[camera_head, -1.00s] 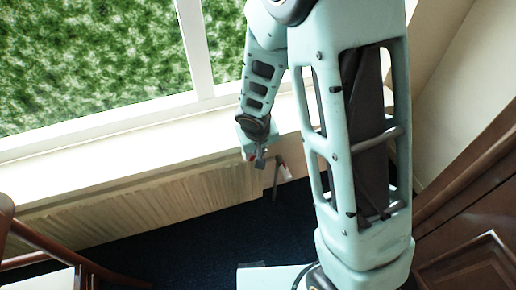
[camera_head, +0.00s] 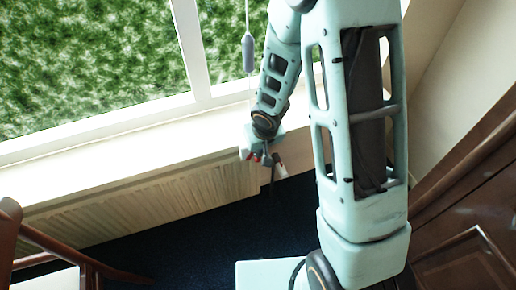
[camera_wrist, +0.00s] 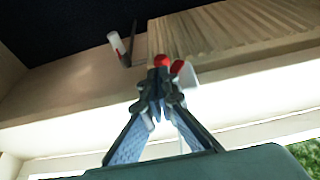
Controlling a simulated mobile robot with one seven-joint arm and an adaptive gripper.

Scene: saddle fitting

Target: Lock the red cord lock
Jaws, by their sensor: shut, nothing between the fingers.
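In the wrist view my gripper (camera_wrist: 160,82) is shut, its two fingertips together with nothing seen between them. The red part of the cord lock (camera_wrist: 162,60) shows just beyond the fingertips, with a second red patch and a white piece (camera_wrist: 187,75) beside it on the right. The fingers hide part of it, so I cannot tell whether they touch or whether it is locked.
A grey cord weight (camera_head: 248,52) hangs on a thin cord before the window. A radiator (camera_head: 160,205) runs below the sill (camera_head: 110,145). A white valve knob (camera_head: 281,171) stands by its right end, close to my gripper. A wooden chair (camera_head: 60,255) is at lower left.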

